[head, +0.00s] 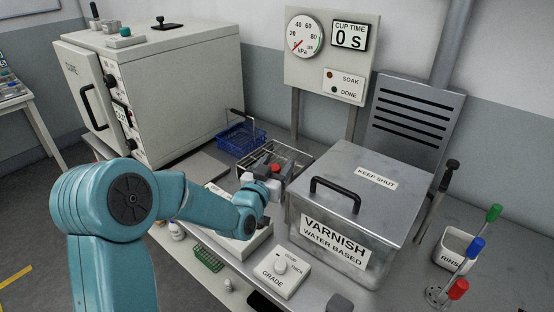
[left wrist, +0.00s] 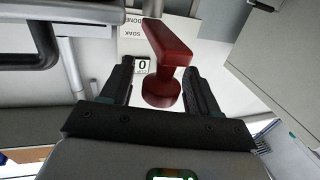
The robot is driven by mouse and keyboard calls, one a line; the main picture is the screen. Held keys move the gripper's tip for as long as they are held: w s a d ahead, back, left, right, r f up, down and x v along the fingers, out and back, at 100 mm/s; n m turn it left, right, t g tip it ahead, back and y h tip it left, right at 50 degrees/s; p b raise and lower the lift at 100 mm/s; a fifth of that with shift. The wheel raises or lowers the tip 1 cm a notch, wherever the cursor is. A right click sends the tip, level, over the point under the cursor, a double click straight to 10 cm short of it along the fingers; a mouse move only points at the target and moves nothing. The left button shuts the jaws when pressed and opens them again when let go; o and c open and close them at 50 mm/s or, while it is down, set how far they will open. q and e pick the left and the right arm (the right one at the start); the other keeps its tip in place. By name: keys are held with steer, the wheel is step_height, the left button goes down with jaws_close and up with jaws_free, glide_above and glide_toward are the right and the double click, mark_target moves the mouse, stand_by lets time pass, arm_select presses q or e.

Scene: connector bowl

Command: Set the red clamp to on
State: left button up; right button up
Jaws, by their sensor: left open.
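The red clamp (left wrist: 168,50) shows large in the left wrist view as a red lever with a round red knob below it. In the head view a small red part of it (head: 276,167) shows just beyond my left gripper (head: 272,180), near a wire basket. My left gripper also shows in the left wrist view (left wrist: 157,82). Its two dark fingers are apart, with the round knob appearing between them. I see no clear contact, and the depth between fingers and knob is hard to tell. The clamp's base is hidden in the head view. My right gripper is not seen.
A lidded varnish tank (head: 350,200) stands close to the right of my left gripper. The wire basket (head: 300,160) and a blue basket (head: 241,138) lie behind it. A cure oven (head: 180,90) stands at left. A grade dial box (head: 283,270) sits in front.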

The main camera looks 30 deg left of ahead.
arm_select(q)
steer(key=shift+w+a, duration=0.1)
steer(key=shift+w, duration=0.2)
steer(key=shift+s, duration=0.1)
jaws_close()
